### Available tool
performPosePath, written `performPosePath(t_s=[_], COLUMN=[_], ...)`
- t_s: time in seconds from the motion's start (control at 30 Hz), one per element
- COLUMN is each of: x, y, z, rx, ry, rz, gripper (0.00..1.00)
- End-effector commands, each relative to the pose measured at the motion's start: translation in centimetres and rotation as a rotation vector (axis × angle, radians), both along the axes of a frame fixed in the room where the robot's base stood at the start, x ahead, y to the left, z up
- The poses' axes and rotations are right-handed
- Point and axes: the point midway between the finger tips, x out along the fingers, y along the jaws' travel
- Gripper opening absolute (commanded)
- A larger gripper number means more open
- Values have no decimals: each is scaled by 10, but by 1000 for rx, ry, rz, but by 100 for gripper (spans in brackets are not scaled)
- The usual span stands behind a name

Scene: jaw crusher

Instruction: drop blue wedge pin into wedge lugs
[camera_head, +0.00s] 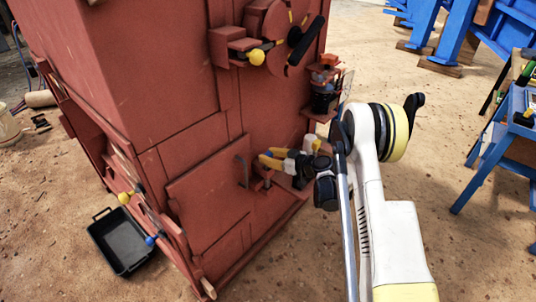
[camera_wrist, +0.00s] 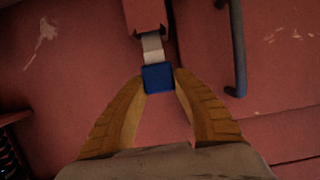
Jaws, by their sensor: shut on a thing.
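My gripper (camera_head: 266,158) is at the front of the red jaw crusher, near the upper right of a raised panel. In the wrist view, my gripper's yellow-brown fingers (camera_wrist: 159,82) are closed on the blue wedge pin, whose square blue end (camera_wrist: 158,79) shows between the tips. A pale grey piece (camera_wrist: 152,48) lies just beyond the blue end; I cannot tell whether it belongs to the pin. A red lug-like block (camera_wrist: 146,14) stands beyond it, at the top of the picture. Whether the pin touches the lugs is unclear. In the head view the pin is too small to tell.
A bar handle (camera_wrist: 236,50) stands right of the fingers in the wrist view. The crusher (camera_head: 150,85) fills the left; a red bracket with a yellow knob (camera_head: 257,57) is above my gripper. A black tray (camera_head: 120,241) lies lower left.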

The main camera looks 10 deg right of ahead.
Motion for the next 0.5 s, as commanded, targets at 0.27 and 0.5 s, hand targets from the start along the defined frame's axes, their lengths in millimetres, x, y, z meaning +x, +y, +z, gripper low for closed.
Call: performPosePath(t_s=[0.27, 0.5], x=[0, 0], y=[0, 0], z=[-8, -15], rx=[1, 1], ry=[-1, 0], rz=[0, 0], gripper=[0, 0])
